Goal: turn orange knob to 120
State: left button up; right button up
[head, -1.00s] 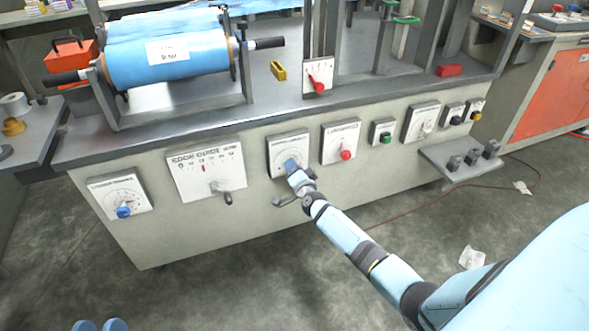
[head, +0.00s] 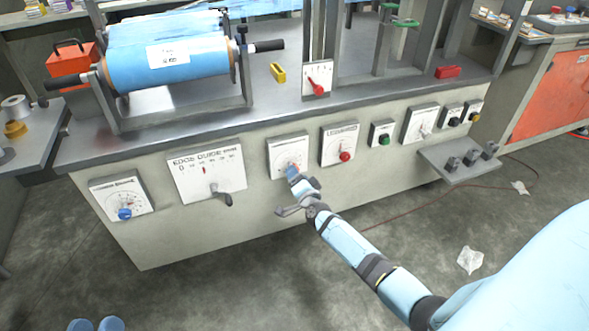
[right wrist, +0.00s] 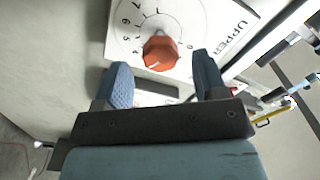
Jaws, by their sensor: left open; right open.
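The orange knob (right wrist: 161,51) sits on a white round dial with numbers, on a plate (right wrist: 185,20) partly reading "UPPER". A pale line marks the knob's lower part; I cannot read what value it points to. In the head view this dial plate (head: 286,150) is on the machine's front, and my right gripper largely covers the knob. My right gripper (head: 293,172) is open and empty in front of the knob, its fingers apart on either side of it in the right wrist view (right wrist: 162,62). My left gripper's two fingertips (head: 97,325) show apart at the bottom left, away from the machine.
The front panel also carries a blue knob dial (head: 119,195), an edge guide plate with lever (head: 207,172), a red knob plate (head: 340,142) and a green button (head: 383,133). A grey shelf (head: 457,162) juts out at right. The floor before the panel is mostly clear.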

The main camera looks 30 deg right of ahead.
pick_arm(q)
jog(key=r+t+p, duration=0.1)
jog(key=r, duration=0.1)
jog(key=r+t+p, duration=0.1)
jog(key=r, duration=0.2)
jog(key=shift+s+a+p, duration=0.15)
jog(key=shift+a+p, duration=0.05)
jog(key=shift+p, duration=0.15)
pick_arm(e)
jog(key=v, duration=1)
jog(key=shift+s, duration=0.2)
